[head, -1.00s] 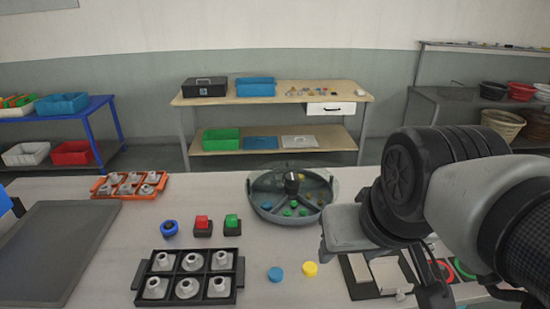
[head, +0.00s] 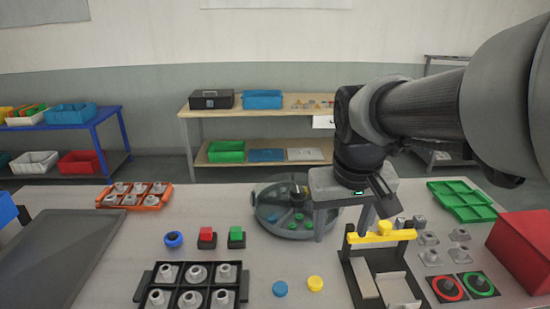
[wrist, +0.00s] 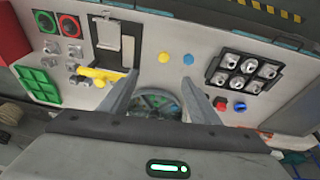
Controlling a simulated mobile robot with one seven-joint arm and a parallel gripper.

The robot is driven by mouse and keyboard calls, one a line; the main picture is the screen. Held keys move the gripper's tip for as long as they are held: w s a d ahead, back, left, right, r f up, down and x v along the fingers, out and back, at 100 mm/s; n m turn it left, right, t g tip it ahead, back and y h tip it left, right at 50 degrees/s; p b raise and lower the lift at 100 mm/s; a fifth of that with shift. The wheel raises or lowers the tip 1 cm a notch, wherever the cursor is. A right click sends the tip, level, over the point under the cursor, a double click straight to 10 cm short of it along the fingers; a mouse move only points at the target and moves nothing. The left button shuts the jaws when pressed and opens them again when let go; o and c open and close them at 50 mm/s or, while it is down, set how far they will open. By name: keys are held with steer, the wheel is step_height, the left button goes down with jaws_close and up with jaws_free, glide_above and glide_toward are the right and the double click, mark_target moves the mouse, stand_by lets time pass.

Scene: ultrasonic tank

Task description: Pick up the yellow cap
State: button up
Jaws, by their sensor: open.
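The yellow cap (head: 315,283) is a small round disc lying on the table near the front, just right of a similar blue cap (head: 280,288). My gripper (head: 354,226) is open and empty, farther back on the table than the yellow cap and raised above the surface. Its fingers point down, one in front of the round divided tray. In the wrist view, the yellow cap (wrist: 163,57) lies beyond the fingertips, roughly between their lines, apart from both and in full sight. The blue cap (wrist: 188,58) is beside it.
A black stand with a yellow bar (head: 384,234) stands right of the caps. A black tray of metal parts (head: 143,298) is at left. The round divided tray (head: 262,218) is behind, partly covered by my gripper. A red box (head: 525,245) is at far right. Table around the caps is clear.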

steer(key=w+f+g, duration=0.1)
steer(key=w+f, duration=0.4)
steer(key=w, duration=0.2)
steer(key=g, duration=0.2)
glide_above(315, 282)
step_height(315, 282, down, 8)
steer(key=shift+n+y, duration=0.3)
step_height(315, 282, down, 17)
steer(key=shift+f, duration=0.1)
steer(key=c, duration=1.1)
